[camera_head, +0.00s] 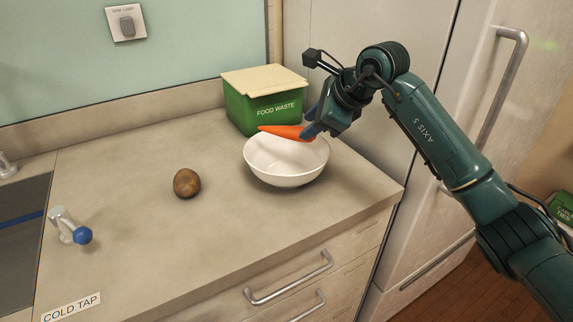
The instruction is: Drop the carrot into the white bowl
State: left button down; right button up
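The orange carrot (284,132) lies level over the back part of the white bowl (287,176) in the head view. My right gripper (312,128) is at the carrot's right end, with its blue fingertips shut on that end. The carrot appears to be just above the bowl's rim; whether it touches the rim I cannot tell. The white bowl stands upright on the counter, and its visible inside is empty. My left gripper is not in view.
A green food waste bin (262,109) with a beige lid stands right behind the bowl. A brown, round, potato-like item (187,183) lies to the left. A tap with a blue knob (72,232) and a sink are at far left. The counter's middle (190,245) is clear.

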jog(key=o, duration=0.4)
jog(key=b+v, duration=0.1)
jog(key=v, duration=1.2)
jog(key=shift+d, duration=0.1)
jog(key=shift+s, duration=0.1)
